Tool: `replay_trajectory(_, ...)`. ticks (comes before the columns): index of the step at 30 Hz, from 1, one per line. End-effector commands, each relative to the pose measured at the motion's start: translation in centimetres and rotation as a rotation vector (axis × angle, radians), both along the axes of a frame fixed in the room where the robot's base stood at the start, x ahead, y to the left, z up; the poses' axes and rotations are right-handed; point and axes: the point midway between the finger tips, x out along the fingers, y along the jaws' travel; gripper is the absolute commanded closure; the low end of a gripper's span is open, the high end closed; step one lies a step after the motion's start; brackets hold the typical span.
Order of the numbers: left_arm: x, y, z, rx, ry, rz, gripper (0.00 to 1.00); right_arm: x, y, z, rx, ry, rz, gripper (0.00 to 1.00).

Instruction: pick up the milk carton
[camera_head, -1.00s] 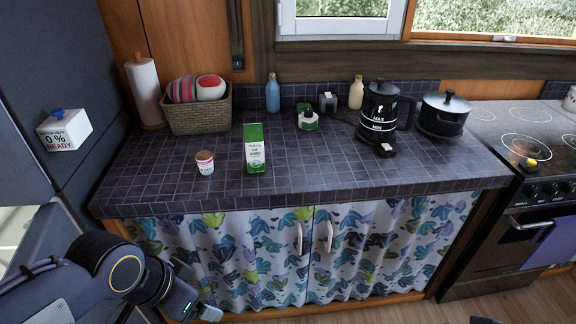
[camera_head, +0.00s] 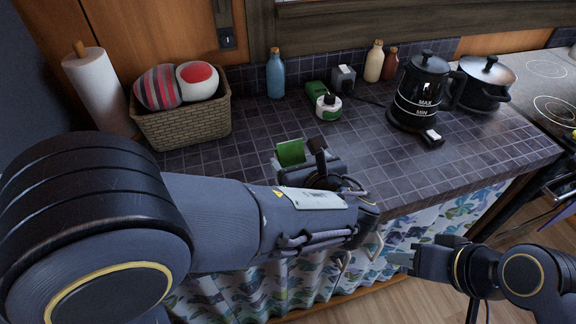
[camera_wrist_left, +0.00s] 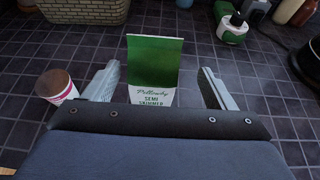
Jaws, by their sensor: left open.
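The milk carton is green and white. In the head view only its green top (camera_head: 290,152) shows; my left arm hides the rest. In the left wrist view the carton (camera_wrist_left: 154,65) stands on the tiled counter, framed between the two fingers, its lower part hidden by the gripper body. My left gripper (camera_wrist_left: 158,78) is open, with a gap on each side of the carton; it is also over the counter in the head view (camera_head: 312,165). My right gripper (camera_head: 405,259) is low at the right, in front of the counter, away from the carton; its jaws are unclear.
A small tub (camera_wrist_left: 57,85) stands just left of the left finger. Behind are a wicker basket (camera_head: 185,125), blue bottle (camera_head: 275,75), green-and-white bottle (camera_head: 328,107), kettle (camera_head: 420,90) and pot (camera_head: 483,85). A paper roll (camera_head: 98,88) stands far left. The counter's right middle is clear.

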Motion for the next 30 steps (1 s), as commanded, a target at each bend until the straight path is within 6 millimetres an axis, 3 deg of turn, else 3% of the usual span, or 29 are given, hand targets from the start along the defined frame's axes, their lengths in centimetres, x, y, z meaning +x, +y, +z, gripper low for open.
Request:
replay_trajectory(12, 4.6, 2.4, -2.1, 0.000, 0.001, 0.004, 0.22, 0.0, 0.0, 0.6, 0.000, 0.000, 0.000, 0.64)
replay_trajectory(21, 5.0, 2.5, -2.3, -0.002, 0.001, 0.002, 0.22, 0.0, 0.0, 0.6, 0.000, 0.000, 0.000, 0.64)
replay_trajectory(30, 4.9, 2.5, -2.3, -0.003, 0.001, 0.003, 0.61, 0.0, 0.0, 0.6, 0.000, 0.000, 0.000, 0.64)
